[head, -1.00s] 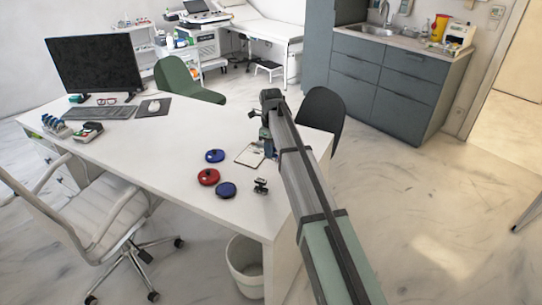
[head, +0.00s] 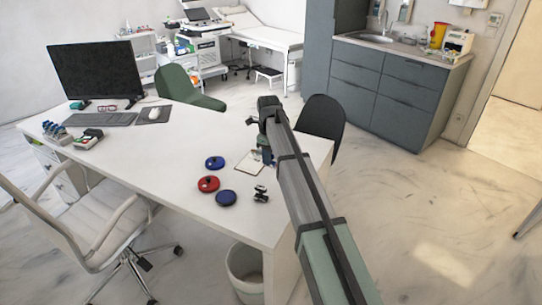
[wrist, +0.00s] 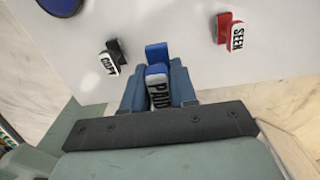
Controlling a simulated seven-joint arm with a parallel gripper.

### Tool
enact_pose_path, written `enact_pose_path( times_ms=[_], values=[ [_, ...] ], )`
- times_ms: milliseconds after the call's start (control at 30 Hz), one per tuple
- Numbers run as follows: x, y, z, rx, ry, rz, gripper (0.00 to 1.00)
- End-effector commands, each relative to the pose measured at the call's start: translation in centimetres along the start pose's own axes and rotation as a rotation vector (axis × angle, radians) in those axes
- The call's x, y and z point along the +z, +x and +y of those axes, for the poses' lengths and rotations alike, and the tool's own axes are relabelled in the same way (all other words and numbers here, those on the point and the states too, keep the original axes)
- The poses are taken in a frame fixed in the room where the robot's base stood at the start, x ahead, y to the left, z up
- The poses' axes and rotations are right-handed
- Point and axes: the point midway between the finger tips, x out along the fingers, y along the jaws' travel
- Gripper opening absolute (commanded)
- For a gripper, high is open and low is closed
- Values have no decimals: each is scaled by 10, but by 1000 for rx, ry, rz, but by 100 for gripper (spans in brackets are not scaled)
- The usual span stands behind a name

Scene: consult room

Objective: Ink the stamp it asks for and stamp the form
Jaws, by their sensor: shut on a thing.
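My gripper (wrist: 157,76) is shut on a blue stamp (wrist: 158,94), whose white label appears to read PAID. In the head view my gripper (head: 267,157) is small and partly hidden by my arm, at the right side of a clipped white form (head: 248,163) on the desk. A black stamp (wrist: 111,58) labelled like COPY and a red stamp (wrist: 229,28) labelled SEEN show in the wrist view, both apart from my gripper. The form's print is unreadable.
The white desk (head: 150,170) has clear room in its middle. A monitor (head: 97,71), a keyboard (head: 107,119) and small desk items (head: 88,138) stand at the left. A dark chair (head: 322,116) is behind my arm. A bin (head: 244,272) stands below the desk edge.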

Motion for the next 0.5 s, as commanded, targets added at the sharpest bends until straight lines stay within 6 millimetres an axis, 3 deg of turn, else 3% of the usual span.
enact_pose_path(
  times_ms=[167,300,500],
  values=[
    [34,2,32,2,-57,1,7],
    [67,5,71,4,-119,3,7],
    [99,9,120,6,-189,6,7]
  ],
)
